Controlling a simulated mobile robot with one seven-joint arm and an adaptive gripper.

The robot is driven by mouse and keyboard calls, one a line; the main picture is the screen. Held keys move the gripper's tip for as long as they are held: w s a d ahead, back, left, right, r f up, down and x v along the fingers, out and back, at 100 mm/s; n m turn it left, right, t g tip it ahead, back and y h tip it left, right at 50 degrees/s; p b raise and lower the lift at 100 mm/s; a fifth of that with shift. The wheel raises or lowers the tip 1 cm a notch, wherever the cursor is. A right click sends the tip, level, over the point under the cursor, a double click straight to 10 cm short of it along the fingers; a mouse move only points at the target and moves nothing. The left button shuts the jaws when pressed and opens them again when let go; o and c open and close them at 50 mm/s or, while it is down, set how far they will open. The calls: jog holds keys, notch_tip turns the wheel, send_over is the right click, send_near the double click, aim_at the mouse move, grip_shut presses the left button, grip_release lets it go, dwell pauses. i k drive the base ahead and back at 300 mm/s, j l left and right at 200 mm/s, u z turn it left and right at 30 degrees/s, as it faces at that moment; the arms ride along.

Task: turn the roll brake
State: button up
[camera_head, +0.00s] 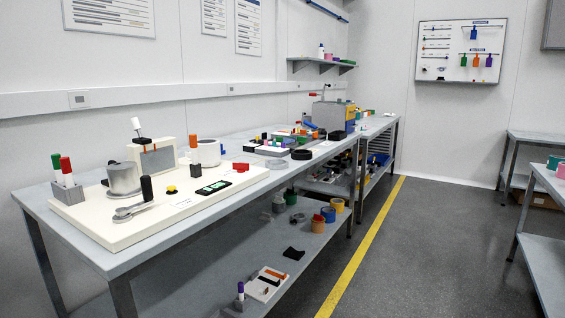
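A cream fixture board (100,228) lies on the near end of the long grey bench. On it stand a grey drum (124,178), an upright panel with a grey face (160,160), and a white roll (208,153) behind. I cannot tell which part is the roll brake. My gripper is not in view.
The bench's front edge (215,215) is open to the floor aisle with a yellow line (364,245). A marker holder (67,191) stands at the board's left end. A black device (213,188) lies near its front. Another bench (543,185) stands at right.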

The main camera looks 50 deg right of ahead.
aim_at(241, 167)
jog(key=z, duration=1.15)
jog(key=i+l+u, duration=0.25)
jog(key=i+l, duration=0.25)
jog(key=l, duration=0.05)
